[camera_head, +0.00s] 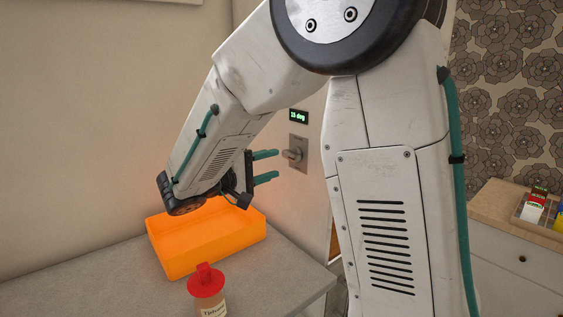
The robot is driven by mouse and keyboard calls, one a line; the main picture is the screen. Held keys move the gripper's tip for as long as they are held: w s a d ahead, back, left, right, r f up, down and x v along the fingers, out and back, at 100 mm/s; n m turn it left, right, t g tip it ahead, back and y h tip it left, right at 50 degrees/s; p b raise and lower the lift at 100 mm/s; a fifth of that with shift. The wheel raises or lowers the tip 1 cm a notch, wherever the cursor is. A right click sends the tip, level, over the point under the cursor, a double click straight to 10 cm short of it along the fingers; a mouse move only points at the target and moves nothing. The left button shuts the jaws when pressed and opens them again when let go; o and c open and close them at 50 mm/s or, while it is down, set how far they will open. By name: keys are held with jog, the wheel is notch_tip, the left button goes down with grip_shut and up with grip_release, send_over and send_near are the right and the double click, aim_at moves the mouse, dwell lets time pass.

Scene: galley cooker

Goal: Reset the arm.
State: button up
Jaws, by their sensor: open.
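My arm reaches in from the top right and bends down over the grey counter at the left. My gripper (277,165) has two teal fingers, one above the other, pointing right. They are apart with nothing between them. The fingertips are close to a grey switch plate with a knob (292,154) on the pale upright panel; I cannot tell whether they touch it. A small dark display (298,116) with green digits is above the knob.
An orange translucent bin (205,243) stands on the grey counter (95,285) below my gripper. A jar with a red lid (206,281) is in front of it. A wooden-topped cabinet (492,205) at the right holds a tray with small packets (533,211).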

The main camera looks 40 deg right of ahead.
jog(key=shift+a, duration=0.6)
jog(key=s+f+n+g+y, duration=0.2)
jog(key=s+f+g+y, duration=0.1)
jog(key=s+f+y, duration=0.65)
jog(key=s+a+r+m+t+y, duration=0.1)
jog(key=s+a+y, duration=0.3)
jog(key=s, duration=0.4)
jog(key=s+a+r+m+t+y, duration=0.1)
jog(key=s+a+y, duration=0.3)
jog(key=s, duration=0.4)
jog(key=shift+a+r+t, duration=0.35)
jog(key=shift+r+t, duration=0.35)
jog(key=shift+t, duration=0.2)
